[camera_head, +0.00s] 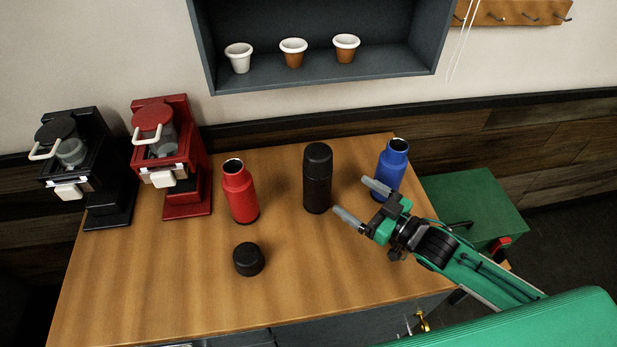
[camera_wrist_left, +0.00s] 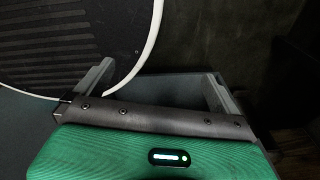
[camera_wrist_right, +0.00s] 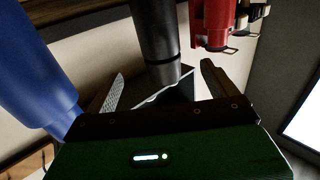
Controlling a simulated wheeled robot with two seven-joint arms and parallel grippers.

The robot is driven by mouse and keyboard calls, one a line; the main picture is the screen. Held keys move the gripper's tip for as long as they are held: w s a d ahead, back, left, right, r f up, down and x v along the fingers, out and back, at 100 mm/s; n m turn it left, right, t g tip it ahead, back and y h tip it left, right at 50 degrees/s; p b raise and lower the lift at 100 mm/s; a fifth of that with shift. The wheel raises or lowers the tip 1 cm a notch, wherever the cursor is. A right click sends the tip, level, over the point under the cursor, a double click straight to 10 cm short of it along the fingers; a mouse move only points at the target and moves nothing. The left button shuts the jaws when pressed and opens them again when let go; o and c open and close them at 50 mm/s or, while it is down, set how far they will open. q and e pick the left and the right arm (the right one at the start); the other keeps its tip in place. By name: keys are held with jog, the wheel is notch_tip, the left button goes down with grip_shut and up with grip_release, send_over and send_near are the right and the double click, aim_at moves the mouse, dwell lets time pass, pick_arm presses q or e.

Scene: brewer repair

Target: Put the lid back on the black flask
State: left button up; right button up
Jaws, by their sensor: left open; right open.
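The black flask (camera_head: 317,190) stands upright on the wooden table. A black lid (camera_head: 317,157) appears seated on its top, with a seam below it. Another black lid (camera_head: 248,259) lies alone on the table, front left of the flask. My right gripper (camera_head: 362,203) is open and empty, just right of the black flask, its fingers pointing towards it. In the right wrist view the black flask (camera_wrist_right: 155,30) shows beyond and between the open fingers, apart from them. My left gripper (camera_wrist_left: 157,75) is open and empty in its wrist view, away from the table objects; the head view does not show it.
An open red flask (camera_head: 240,195) stands left of the black one. An open blue flask (camera_head: 391,168) stands close behind my right gripper. Black (camera_head: 85,165) and red (camera_head: 170,155) brewers stand at the left. The front middle of the table (camera_head: 320,270) is clear.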

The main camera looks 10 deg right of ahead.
aim_at(329, 179)
jog(key=p+x, duration=0.2)
jog(key=x, duration=0.5)
jog(key=shift+w+a+r+p, duration=0.1)
jog(key=shift+w+a+p, duration=0.1)
jog(key=shift+w+p, duration=0.1)
jog(key=shift+w+a, duration=0.25)
jog(key=shift+a, duration=0.05)
pick_arm(q)
jog(key=r, duration=0.1)
jog(key=d+r, duration=0.1)
jog(key=shift+s+r, duration=0.35)
jog(key=shift+s, duration=0.05)
jog(key=shift+s, duration=0.1)
